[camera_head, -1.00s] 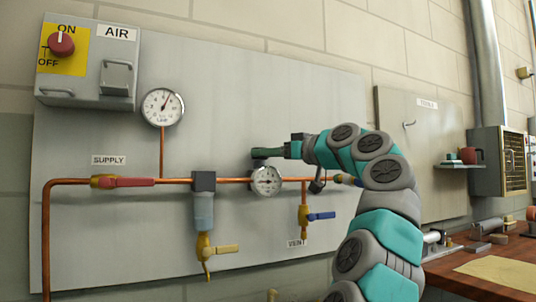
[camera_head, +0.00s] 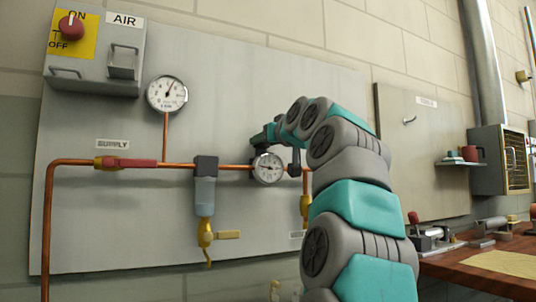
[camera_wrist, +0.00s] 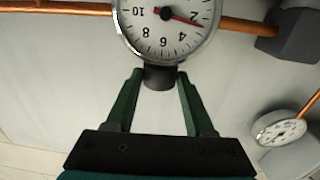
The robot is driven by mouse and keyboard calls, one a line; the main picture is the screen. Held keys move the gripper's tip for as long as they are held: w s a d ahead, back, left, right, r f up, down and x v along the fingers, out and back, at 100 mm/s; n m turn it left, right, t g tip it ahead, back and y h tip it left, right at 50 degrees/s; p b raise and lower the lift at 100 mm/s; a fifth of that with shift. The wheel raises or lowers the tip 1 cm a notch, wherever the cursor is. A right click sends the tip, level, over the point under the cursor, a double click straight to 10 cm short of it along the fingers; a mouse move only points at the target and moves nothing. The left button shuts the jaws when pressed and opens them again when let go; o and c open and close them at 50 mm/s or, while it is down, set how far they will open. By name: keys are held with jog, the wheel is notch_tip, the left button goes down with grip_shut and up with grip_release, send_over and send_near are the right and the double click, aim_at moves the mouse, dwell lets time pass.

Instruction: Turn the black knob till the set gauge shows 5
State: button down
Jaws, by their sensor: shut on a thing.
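The black knob (camera_wrist: 160,78) sits between my gripper's green fingers (camera_wrist: 160,85) in the wrist view, against the rim of the set gauge (camera_wrist: 165,25). My gripper is shut on the knob. The gauge appears upside down there, its red needle near 2, slightly toward 4. In the head view the set gauge (camera_head: 269,168) is on the copper pipe, and my gripper (camera_head: 262,138) is just above it. The knob is mostly hidden by my gripper in that view.
A second gauge (camera_head: 167,93) stands higher on the panel (camera_head: 260,85). A filter bowl (camera_head: 205,190), a red supply handle (camera_head: 137,163) and a red switch (camera_head: 72,27) are to the left. My arm covers the pipe's right part. A wooden bench (camera_head: 480,265) is at right.

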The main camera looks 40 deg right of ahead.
jog(key=m+g+h, duration=0.1)
jog(key=h, duration=0.1)
jog(key=m+g+h, duration=0.1)
jog(key=m+h, duration=0.1)
jog(key=shift+w+a+b, duration=0.1)
jog(key=shift+a+b, duration=0.25)
jog(key=m+g+h, duration=0.2)
jog(key=h, duration=0.1)
jog(key=m+g+h+p, duration=0.1)
jog(key=shift+w+a+r+m+g+h, duration=0.15)
jog(key=shift+w+a+m+g+h, duration=0.15)
jog(key=shift+w+a, duration=0.05)
jog(key=m+g+h+p, duration=0.2)
jog(key=g, duration=0.1)
jog(key=m+g+h+p, duration=0.1)
jog(key=p, duration=0.1)
jog(key=shift+w+a+r+m+g, duration=0.2)
jog(key=shift+w+m+g, duration=0.1)
jog(key=shift+w+g, duration=0.1)
jog(key=shift+w+a+f+m+g+h+p, duration=0.1)
jog(key=shift+f+m+g+h+p, duration=0.1)
jog(key=shift+m+g+p, duration=0.3)
jog(key=shift+w+f+m+g+h+p, duration=0.1)
jog(key=shift+m+g+h+p, duration=0.15)
jog(key=shift+g+p, duration=0.35)
jog(key=shift+m+g, duration=0.25)
jog(key=shift+g, duration=0.15)
jog(key=shift+c, duration=1.3)
grip_release()
